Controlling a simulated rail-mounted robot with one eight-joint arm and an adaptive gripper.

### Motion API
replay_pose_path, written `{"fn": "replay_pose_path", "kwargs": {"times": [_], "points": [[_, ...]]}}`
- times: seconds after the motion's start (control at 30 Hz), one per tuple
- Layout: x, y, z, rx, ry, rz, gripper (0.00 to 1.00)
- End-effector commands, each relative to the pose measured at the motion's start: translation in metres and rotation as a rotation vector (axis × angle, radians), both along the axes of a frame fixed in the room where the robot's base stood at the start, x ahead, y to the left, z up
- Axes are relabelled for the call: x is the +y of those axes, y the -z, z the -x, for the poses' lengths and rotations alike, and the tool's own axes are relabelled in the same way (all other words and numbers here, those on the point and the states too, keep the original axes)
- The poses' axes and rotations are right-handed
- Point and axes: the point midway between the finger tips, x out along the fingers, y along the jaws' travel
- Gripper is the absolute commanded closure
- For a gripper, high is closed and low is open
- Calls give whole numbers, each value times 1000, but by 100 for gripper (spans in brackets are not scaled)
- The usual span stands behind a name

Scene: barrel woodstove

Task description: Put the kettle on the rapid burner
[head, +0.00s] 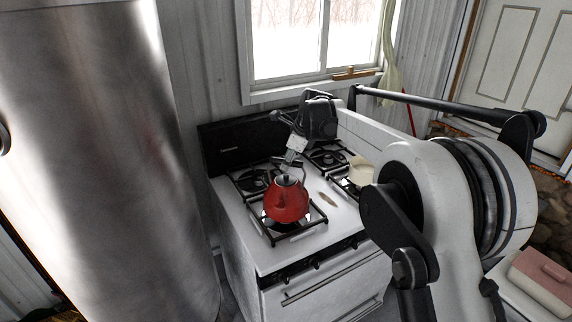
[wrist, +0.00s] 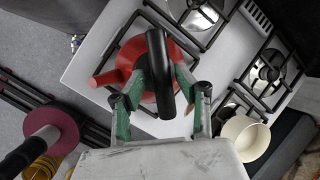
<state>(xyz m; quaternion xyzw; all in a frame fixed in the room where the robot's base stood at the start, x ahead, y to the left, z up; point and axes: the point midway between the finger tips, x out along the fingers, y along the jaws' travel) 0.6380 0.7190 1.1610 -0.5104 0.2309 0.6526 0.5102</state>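A red kettle (head: 287,203) with a black handle sits upright on the front-left burner of the white stove (head: 243,236). My gripper (head: 292,160) is over the kettle, pointing down. In the wrist view, the kettle (wrist: 133,58) lies beneath my gripper (wrist: 161,82), its black handle (wrist: 158,62) between the two green-padded fingers. The fingers stand apart on either side of the handle; firm contact is not visible. Other burners show at the back left (head: 256,181) and back right (head: 328,158). Which one is the rapid burner is not marked.
A large metal cylinder (head: 100,150) stands left of the stove. A window (head: 315,40) is behind.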

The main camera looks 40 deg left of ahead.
Motion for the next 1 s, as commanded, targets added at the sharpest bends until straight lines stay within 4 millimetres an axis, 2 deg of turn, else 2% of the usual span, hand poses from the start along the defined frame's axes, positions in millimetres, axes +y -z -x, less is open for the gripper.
{"fn": "replay_pose_path", "kwargs": {"times": [0.3, 0.5, 0.67, 0.9, 1.0], "points": [[-28, -57, 2, 1, 2, 0, 69], [-40, -81, 4, 0, 1, 0, 69], [-43, -90, 4, 0, 0, 0, 69], [-44, -92, 4, 0, 0, 0, 69], [-52, -96, 2, -10, -5, 0, 69]]}}
